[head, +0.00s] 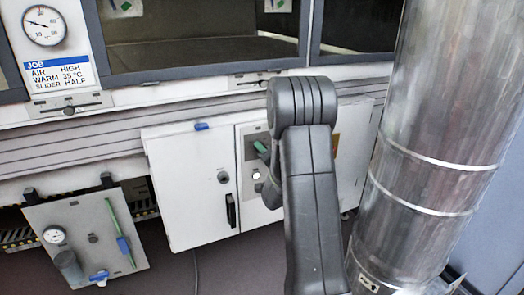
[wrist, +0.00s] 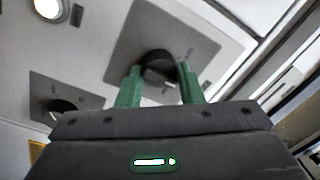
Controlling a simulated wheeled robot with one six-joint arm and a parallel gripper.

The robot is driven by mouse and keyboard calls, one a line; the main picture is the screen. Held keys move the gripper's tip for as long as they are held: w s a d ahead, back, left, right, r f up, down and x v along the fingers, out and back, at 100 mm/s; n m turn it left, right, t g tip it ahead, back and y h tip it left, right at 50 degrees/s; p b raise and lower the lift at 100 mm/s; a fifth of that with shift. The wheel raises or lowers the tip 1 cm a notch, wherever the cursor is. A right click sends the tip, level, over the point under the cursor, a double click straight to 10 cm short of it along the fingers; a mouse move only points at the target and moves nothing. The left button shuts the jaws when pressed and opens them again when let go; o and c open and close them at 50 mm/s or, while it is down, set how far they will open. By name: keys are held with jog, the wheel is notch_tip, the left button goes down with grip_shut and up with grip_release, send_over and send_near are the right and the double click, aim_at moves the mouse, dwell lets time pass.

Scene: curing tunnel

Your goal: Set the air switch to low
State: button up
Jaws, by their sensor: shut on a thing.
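In the wrist view, a round black knob (wrist: 158,64) stands on a grey plate (wrist: 200,45) with small marks too blurred to read. My gripper (wrist: 157,72) has its two green fingers on either side of this knob, shut on it. In the head view, a green fingertip of my gripper (head: 261,147) shows at the dark grey plate on the white control box, and my arm hides much of that panel. The knob's setting cannot be read. I cannot read a label that names it as the air switch.
A second dark knob (wrist: 62,105) and a lit round lamp (wrist: 48,8) are nearby. A job card (head: 60,75) reads AIR HIGH, WARM 35 °C, SLIDER HALF. A metal duct (head: 435,130) stands close at right. A panel with a gauge (head: 85,240) hangs lower left.

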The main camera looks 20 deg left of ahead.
jog(key=o, duration=1)
jog(key=shift+s+a, duration=0.15)
jog(key=shift+s, duration=0.05)
jog(key=shift+c, duration=0.2)
jog(key=p+v, duration=0.1)
jog(key=v, duration=1.3)
jog(key=shift+p, duration=0.4)
jog(key=shift+r, duration=0.1)
jog(key=b+x, duration=0.1)
jog(key=x, duration=1.3)
jog(key=shift+w+b, duration=0.15)
jog(key=shift+b, duration=0.25)
